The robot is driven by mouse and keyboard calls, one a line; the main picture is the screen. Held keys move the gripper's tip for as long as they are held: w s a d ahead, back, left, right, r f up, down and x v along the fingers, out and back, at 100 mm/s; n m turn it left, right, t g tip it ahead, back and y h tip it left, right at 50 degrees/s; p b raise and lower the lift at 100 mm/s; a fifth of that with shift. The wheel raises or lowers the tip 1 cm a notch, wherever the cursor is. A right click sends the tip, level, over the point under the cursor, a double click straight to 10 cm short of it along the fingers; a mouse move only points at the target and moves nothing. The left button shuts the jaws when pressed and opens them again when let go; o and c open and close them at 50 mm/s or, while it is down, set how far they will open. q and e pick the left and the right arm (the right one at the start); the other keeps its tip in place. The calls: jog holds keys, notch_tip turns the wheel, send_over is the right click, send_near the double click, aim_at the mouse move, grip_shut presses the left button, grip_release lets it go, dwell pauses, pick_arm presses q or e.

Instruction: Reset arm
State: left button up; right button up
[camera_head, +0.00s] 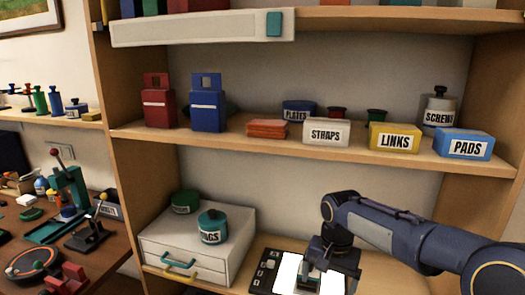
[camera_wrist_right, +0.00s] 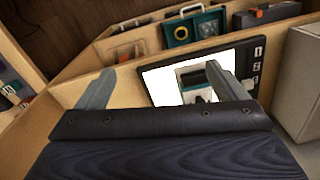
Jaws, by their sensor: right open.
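My right arm comes in from the right in the head view, and its gripper (camera_head: 312,272) hangs low over the bottom shelf. In the right wrist view the two grey fingers of this gripper (camera_wrist_right: 158,85) stand wide apart with nothing held between them. Below and beyond them lies a black-framed panel (camera_head: 262,278) with a bright white surface; it also shows in the wrist view (camera_wrist_right: 252,68). My left gripper is not in view.
A white drawer box (camera_head: 190,240) with a teal jar (camera_head: 212,226) stands left of the panel. Boxes labelled STRAPS (camera_head: 326,131), LINKS (camera_head: 394,137) and PADS (camera_head: 462,144) line the shelf (camera_head: 290,150) above the arm. A cluttered workbench (camera_head: 110,232) is at left.

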jog(key=s+d+r+n+t+y, duration=0.1)
jog(key=s+d+r, duration=0.15)
jog(key=s, duration=0.55)
jog(key=s+d+r+n+t+y, duration=0.1)
jog(key=s+d+r+t+y, duration=0.1)
jog(key=s+d, duration=0.35)
jog(key=s+a+f+n+t, duration=0.1)
jog(key=s+f, duration=0.1)
jog(key=s, duration=0.4)
jog(key=s+a+f+t, duration=0.1)
jog(key=s+a+f, duration=0.1)
jog(key=s, duration=0.5)
jog(key=shift+n, duration=0.4)
